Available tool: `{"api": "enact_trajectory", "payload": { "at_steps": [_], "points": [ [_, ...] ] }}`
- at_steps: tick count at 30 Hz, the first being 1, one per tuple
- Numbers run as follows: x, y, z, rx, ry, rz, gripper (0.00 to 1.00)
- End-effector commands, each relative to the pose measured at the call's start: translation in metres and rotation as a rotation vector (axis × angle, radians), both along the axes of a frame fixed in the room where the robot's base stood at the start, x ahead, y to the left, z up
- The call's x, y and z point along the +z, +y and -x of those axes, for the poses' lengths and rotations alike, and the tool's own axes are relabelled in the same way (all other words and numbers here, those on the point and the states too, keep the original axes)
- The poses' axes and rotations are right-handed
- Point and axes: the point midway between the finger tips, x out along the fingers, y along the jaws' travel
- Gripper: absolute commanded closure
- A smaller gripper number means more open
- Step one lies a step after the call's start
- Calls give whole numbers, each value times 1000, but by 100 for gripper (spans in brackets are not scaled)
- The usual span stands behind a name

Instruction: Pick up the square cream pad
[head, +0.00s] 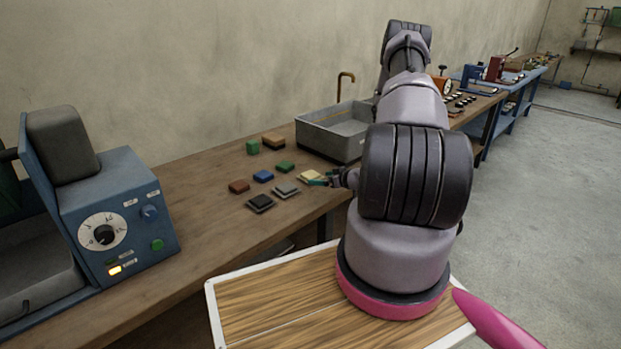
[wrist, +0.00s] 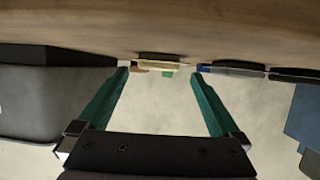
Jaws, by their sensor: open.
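The square cream pad (head: 309,176) lies flat on the wooden bench, in front of the grey sink. In the wrist view the cream pad (wrist: 158,66) shows edge-on, at the gap between my fingertips. My gripper (head: 322,182) is low at the bench, just right of the pad in the head view. In the wrist view my gripper (wrist: 160,74) is open, with its green fingers spread either side of the pad and nothing held. Whether a finger touches the pad I cannot tell.
Nearby lie a grey pad (head: 286,190), a black pad (head: 260,204), a blue pad (head: 263,176), a green pad (head: 285,166) and a red-brown pad (head: 239,187). The sink (head: 335,133) stands behind, and a blue machine (head: 120,215) at left. The bench (head: 205,235) is clear between.

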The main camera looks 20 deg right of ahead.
Motion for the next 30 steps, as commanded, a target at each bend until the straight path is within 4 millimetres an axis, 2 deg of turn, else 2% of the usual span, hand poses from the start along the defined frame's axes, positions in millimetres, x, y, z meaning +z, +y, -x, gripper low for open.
{"api": "enact_trajectory", "payload": {
  "at_steps": [4, 9, 17, 18, 23, 24, 25, 30],
  "points": [
    [-7, 6, -22, 5, 0, 1, 0],
    [-15, 10, -40, 3, 0, 1, 0],
    [-16, 11, -43, 0, 0, 1, 0],
    [-16, 11, -43, 0, 0, 1, 4],
    [-16, 11, -43, 1, 0, 1, 65],
    [-16, 11, -43, 1, 0, 1, 80],
    [-16, 11, -43, 1, 0, 1, 85],
    [-16, 11, -43, 1, 0, 1, 85]
  ]
}}
